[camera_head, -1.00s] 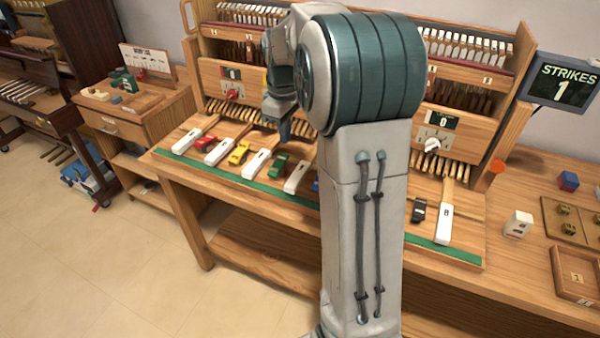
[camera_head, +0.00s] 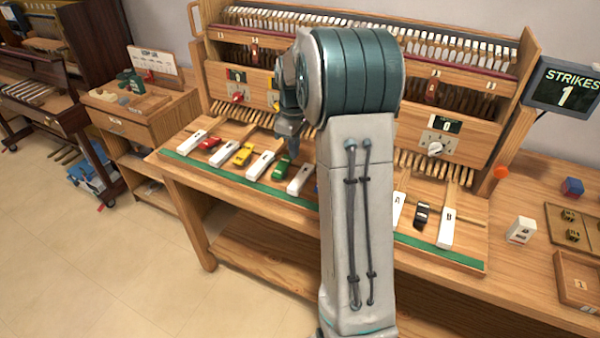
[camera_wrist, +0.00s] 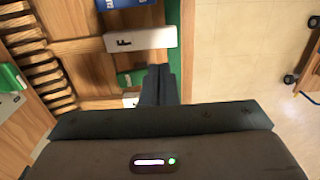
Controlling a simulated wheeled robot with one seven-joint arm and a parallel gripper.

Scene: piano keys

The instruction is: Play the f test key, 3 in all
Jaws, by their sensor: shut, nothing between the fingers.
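The F key (camera_wrist: 140,40) is a white block with a black F, near the top of the wrist view. In the head view it appears to be the white key (camera_head: 300,180) right of the green block (camera_head: 283,168). My gripper (camera_wrist: 160,70) is shut and empty. Its tips lie just below the F key in the wrist view, with a small gap in the picture. In the head view my gripper (camera_head: 291,153) hangs by the green block. I cannot tell its exact height above the keys. The display (camera_head: 567,92) reads STRIKES 1.
A blue block (camera_wrist: 120,4) lies beyond the F key. Other white keys and red and yellow blocks line the board to the left. My arm hides the keys in the middle. A white box (camera_head: 520,230) and a tray (camera_head: 577,280) stand at the right.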

